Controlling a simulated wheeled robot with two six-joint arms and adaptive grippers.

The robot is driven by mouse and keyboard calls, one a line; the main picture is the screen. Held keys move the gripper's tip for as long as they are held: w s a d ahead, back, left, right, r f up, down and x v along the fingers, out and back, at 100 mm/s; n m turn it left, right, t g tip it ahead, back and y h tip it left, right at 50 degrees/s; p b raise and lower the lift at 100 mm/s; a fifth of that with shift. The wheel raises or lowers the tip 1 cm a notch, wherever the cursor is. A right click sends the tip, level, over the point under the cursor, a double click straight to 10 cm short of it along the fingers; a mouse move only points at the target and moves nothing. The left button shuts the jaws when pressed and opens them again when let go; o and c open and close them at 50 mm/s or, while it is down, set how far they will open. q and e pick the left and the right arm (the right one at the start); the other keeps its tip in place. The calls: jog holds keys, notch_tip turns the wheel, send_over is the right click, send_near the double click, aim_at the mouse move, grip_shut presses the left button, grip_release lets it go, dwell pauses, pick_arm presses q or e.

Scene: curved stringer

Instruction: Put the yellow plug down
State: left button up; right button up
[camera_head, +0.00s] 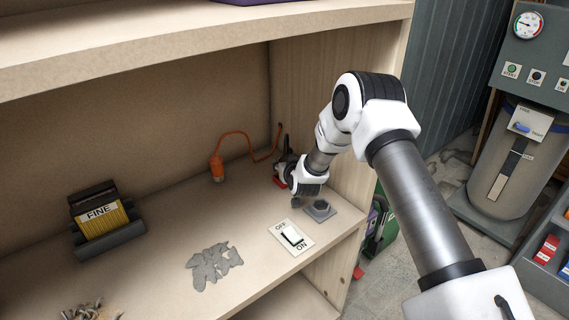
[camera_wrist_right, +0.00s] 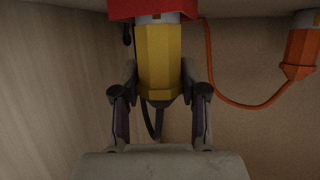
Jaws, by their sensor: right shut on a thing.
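The yellow plug (camera_wrist_right: 160,62) is between the two fingers of my right gripper (camera_wrist_right: 160,95) in the right wrist view. A pale ring shows at one end of the plug and a dark cord at the other. A red block (camera_wrist_right: 152,9) lies right at the pale-ringed end; I cannot tell whether the plug sits in it or only meets it. In the head view my right gripper (camera_head: 284,172) is at the back right corner of the shelf, over the red block (camera_head: 279,182), and hides the plug. My left gripper is out of view.
An orange plug (camera_head: 217,168) with an orange cord stands left of my gripper. A grey hex-topped block (camera_head: 320,209), an OFF/ON switch plate (camera_head: 291,237), grey scraps (camera_head: 214,264) and a FINE holder (camera_head: 101,219) are on the shelf. The side panel is close right.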

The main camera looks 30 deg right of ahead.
jog(key=o, duration=1.2)
jog(key=shift+f, duration=0.2)
jog(key=shift+r+p, duration=0.3)
jog(key=shift+r, duration=0.05)
jog(key=shift+s+a, duration=0.15)
jog(key=shift+s, duration=0.2)
jog(key=b+v, duration=0.1)
jog(key=v, duration=1)
jog(key=shift+r, duration=0.15)
